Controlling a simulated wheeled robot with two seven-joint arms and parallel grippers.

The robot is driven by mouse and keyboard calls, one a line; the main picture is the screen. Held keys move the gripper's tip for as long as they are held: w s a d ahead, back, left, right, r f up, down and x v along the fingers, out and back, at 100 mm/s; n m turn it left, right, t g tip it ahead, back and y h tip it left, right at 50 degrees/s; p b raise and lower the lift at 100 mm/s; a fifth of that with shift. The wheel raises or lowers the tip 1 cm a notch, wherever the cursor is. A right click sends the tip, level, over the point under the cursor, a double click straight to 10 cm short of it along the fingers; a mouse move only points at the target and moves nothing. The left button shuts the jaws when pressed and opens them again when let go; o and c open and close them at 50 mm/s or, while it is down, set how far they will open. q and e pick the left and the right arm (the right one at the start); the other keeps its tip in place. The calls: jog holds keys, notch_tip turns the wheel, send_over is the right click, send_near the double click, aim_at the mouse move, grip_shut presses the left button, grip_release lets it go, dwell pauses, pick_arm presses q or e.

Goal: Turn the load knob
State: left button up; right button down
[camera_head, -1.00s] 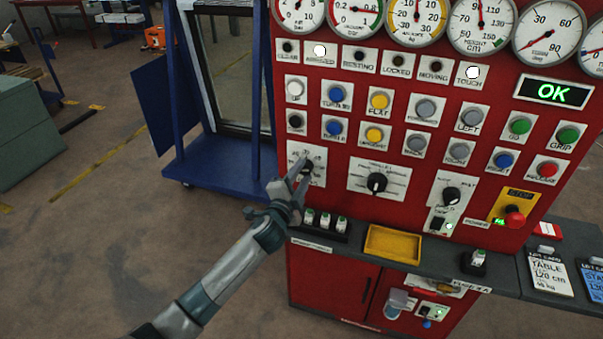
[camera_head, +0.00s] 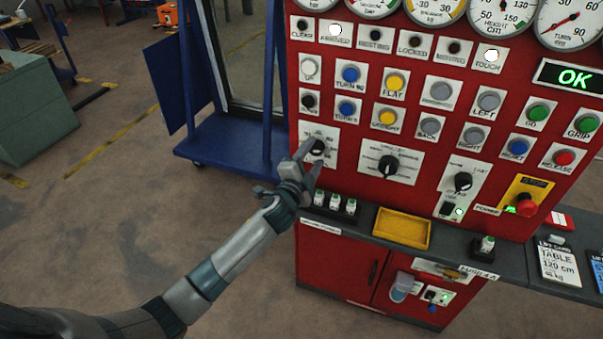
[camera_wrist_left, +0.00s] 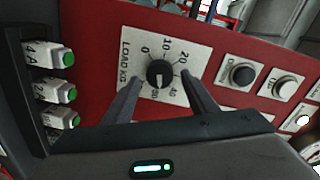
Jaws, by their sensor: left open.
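The load knob (camera_head: 318,147) is a black round knob on a white plate at the lower left of the red panel. In the left wrist view the knob (camera_wrist_left: 159,74) sits on a plate marked LOAD KG with numbers around it. My left gripper (camera_head: 310,161) is open, its fingertips close to the plate at the knob. In the left wrist view the fingers (camera_wrist_left: 162,82) are on either side of the knob, with gaps between. I cannot tell whether they touch it. My right gripper is not in view.
Push buttons (camera_head: 395,83) and gauges fill the panel above. Another black selector knob (camera_head: 388,165) is to the right. Below are small green-topped modules (camera_head: 335,203) and a yellow tray (camera_head: 402,229) on the ledge. A blue frame cart (camera_head: 225,145) stands to the left.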

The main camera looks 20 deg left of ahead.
pick_arm(q)
jog(key=s+b, duration=0.3)
jog(key=s, duration=1.4)
jog(key=shift+a+r+b, duration=0.35)
jog(key=shift+a, duration=0.05)
jog(key=s+a+f+n+g, duration=0.1)
jog(key=s+f+g, duration=0.1)
jog(key=f, duration=1)
jog(key=s+a+f+n+g+y, duration=0.1)
jog(key=a+f+n+g, duration=0.1)
jog(key=f, duration=0.9)
jog(key=s+a+f+n+g, duration=0.1)
jog(key=s+f+g, duration=0.15)
jog(key=f, duration=0.95)
jog(key=s+a+f+n+g, duration=0.1)
jog(key=s+f+n+g, duration=0.3)
jog(key=s+f, duration=1.4)
jog(key=s+f+n+g, duration=0.1)
jog(key=s+f, duration=0.4)
jog(key=s, duration=0.5)
jog(key=s+d+f+n+g, duration=0.1)
jog(key=s+f+g, duration=0.2)
jog(key=s, duration=0.6)
jog(key=s+d+f+n+g, duration=0.1)
jog(key=s+f+g, duration=0.1)
jog(key=s+f, duration=0.5)
jog(key=s, duration=0.3)
jog(key=shift+s+f+n, duration=0.2)
jog(key=shift+s+n, duration=0.1)
jog(key=shift+n, duration=0.1)
